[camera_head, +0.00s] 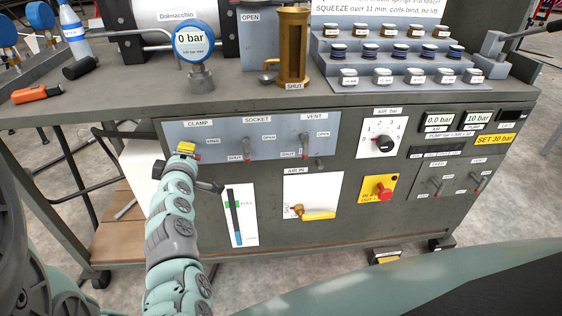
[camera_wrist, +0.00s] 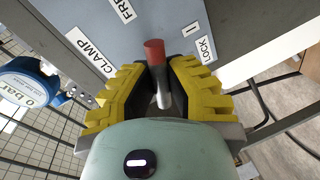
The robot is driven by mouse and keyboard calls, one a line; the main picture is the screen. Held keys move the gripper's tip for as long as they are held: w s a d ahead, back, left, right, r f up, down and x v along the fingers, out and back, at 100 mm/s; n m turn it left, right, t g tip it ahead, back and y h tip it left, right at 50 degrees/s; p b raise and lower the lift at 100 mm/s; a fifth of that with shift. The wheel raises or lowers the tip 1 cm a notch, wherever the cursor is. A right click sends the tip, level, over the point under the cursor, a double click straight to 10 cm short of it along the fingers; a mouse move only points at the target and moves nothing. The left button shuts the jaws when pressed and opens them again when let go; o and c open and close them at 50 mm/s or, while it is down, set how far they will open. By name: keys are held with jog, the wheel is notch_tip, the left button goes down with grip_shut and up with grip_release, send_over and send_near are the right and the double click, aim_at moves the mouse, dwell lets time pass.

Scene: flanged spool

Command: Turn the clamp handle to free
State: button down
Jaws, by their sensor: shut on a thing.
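The clamp handle (camera_wrist: 154,58) is a light metal lever with a red tip, seen between my gripper's fingers in the wrist view. My gripper (camera_wrist: 157,80) has yellow ribbed fingers, one on each side of the lever, shut on it. The FREE label (camera_wrist: 123,9) is at the upper left of the lever and the LOCK label (camera_wrist: 205,50) at its right. In the head view my gripper (camera_head: 185,149) is at the panel's left end, just below the CLAMP label (camera_head: 198,124), and hides the handle.
The socket lever (camera_head: 247,149) and vent lever (camera_head: 304,147) stand to the right on the same panel. Below are a level gauge (camera_head: 238,215) and a yellow air valve handle (camera_head: 318,215). A round gauge (camera_head: 194,42) reads 0 bar on the bench above.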

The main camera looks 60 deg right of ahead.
jog(key=shift+w+n+g+h+b, duration=0.1)
jog(key=shift+n+g+h+b, duration=0.35)
jog(key=shift+n, duration=1.05)
jog(key=c, duration=0.9)
grip_release()
jog(key=shift+v, duration=6.05)
jog(key=shift+d+r, duration=0.1)
